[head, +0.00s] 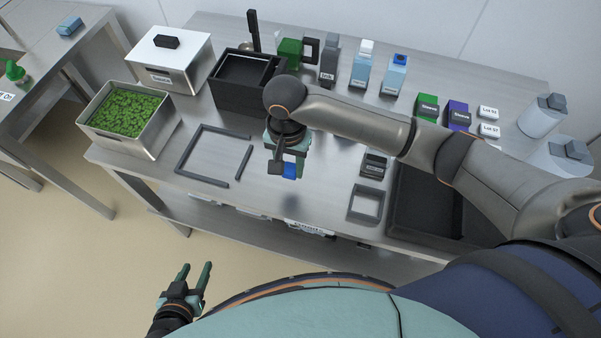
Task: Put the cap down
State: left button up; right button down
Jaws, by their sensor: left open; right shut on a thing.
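My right gripper (287,164) is shut on a small blue cap (290,171), held over the middle of the steel table, right of a dark U-shaped frame (203,172). The fingers hide part of the cap, and its exact height above the table is hard to tell. My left gripper (195,273) is open and empty, low at the left, over the floor in front of the table.
A bin of green pieces (153,143), a white lidded box (190,80) and a black box (225,105) stand at the left. Bottles (362,68) and small boxes line the back. A small grey frame (352,207) and a dark tray (398,215) lie to the right.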

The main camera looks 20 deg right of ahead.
aim_at(301, 182)
jog(key=shift+w+d+f, duration=0.15)
jog(key=shift+d+f, duration=0.35)
jog(key=shift+f, duration=0.15)
jog(key=shift+w+d+f, duration=0.15)
jog(key=shift+d+f, duration=0.3)
jog(key=shift+f, duration=0.15)
jog(key=f, duration=0.3)
jog(key=shift+d+f+b, duration=0.1)
jog(key=shift+d+b, duration=0.3)
jog(key=shift+w+f, duration=0.1)
jog(key=shift+f, duration=0.2)
jog(key=shift+c, duration=2.4)
grip_release()
jog(key=shift+f, duration=0.1)
notch_tip(301, 182, up, 12)
jog(key=p, duration=0.1)
jog(key=shift+p, duration=0.4)
